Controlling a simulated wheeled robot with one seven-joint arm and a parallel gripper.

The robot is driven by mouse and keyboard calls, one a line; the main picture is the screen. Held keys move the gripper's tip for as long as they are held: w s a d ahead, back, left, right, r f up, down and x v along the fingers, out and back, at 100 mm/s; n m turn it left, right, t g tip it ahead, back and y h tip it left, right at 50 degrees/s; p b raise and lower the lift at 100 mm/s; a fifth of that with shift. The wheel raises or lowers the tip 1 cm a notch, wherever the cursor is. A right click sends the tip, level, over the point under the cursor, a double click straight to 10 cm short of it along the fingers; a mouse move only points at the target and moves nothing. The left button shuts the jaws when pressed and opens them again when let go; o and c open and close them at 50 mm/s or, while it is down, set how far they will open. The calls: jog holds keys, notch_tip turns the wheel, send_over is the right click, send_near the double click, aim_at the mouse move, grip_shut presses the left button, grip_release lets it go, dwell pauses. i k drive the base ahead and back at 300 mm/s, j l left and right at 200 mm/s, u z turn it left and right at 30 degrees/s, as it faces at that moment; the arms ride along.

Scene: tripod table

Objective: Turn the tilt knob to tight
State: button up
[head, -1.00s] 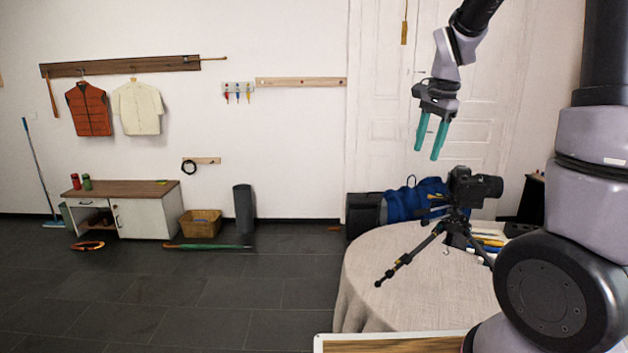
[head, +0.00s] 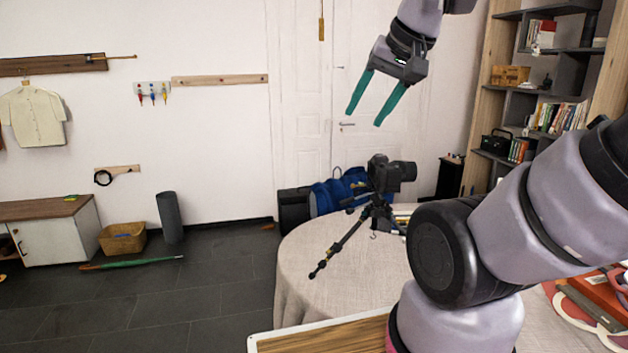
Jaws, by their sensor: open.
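A black camera (head: 394,174) sits on a small black tripod (head: 352,238) that stands on a round, cloth-covered table (head: 300,262). The tilt knob is too small to make out under the camera, and its setting cannot be told. My gripper (head: 363,118) has two teal fingers, spread apart and pointing down, with nothing between them. It hangs in the air above and slightly left of the camera in the head view, apart from it. My own arm hides the right part of the table and part of the area beside the tripod.
A blue bag (head: 335,194) is behind the table. A shelf with books (head: 556,118) stands at the right. A wooden-topped surface (head: 320,338) is in the foreground. Red items (head: 602,293) lie at the lower right. The table's left part is clear.

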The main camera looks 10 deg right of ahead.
aim_at(383, 203)
jog(key=j+z, duration=0.35)
jog(key=j, duration=0.3)
jog(key=k+j+z, duration=0.15)
jog(key=j+z, duration=0.15)
jog(key=j, duration=0.35)
